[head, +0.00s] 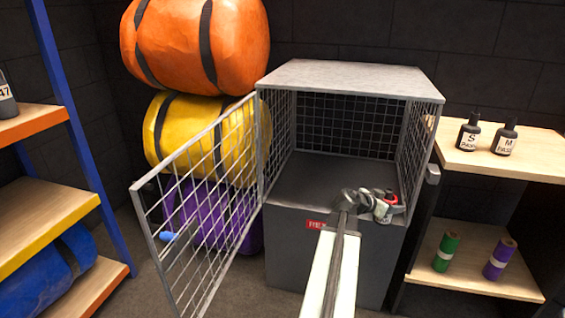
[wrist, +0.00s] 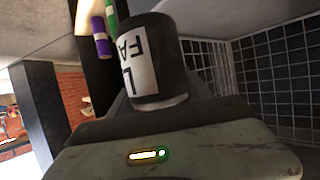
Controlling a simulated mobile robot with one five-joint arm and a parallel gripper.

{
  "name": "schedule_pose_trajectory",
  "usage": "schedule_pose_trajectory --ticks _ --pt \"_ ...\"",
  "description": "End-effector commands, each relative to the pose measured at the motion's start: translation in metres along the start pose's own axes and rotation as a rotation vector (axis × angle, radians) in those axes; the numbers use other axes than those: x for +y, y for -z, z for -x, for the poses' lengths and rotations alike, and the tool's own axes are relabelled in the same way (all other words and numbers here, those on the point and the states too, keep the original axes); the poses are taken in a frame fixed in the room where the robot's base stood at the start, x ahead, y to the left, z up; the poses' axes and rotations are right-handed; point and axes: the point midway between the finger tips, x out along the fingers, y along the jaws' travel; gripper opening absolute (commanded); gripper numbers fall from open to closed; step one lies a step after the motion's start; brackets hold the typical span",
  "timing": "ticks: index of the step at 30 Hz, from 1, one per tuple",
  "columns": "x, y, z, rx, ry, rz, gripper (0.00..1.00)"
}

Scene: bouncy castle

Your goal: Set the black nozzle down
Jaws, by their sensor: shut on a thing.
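A black nozzle (wrist: 158,62) with a white label, partly reading "L" and "FA", fills the upper middle of the wrist view. My gripper (head: 378,203) is shut on it. In the head view my gripper is at the front right of the open wire cage (head: 350,78), near the cage's floor edge. The held nozzle is mostly hidden there by my gripper. I cannot tell whether it touches the cage floor.
The cage's mesh door (head: 200,190) hangs open to the left. The cage floor (head: 325,180) looks clear. Orange (head: 185,45), yellow (head: 175,130) and purple rolls are stacked behind the door. A wooden shelf (head: 535,160) stands right, with green and purple cylinders below.

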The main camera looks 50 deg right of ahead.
Motion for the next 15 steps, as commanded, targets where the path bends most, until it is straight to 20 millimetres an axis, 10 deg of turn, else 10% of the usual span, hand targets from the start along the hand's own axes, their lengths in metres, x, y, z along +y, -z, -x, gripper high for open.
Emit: schedule_pose_trajectory --ticks 7,15 --pt "-0.011 0.001 -0.006 0.000 -0.005 -0.002 0.09" --pt "-0.073 -0.002 -0.016 0.001 -0.005 -0.001 0.09"
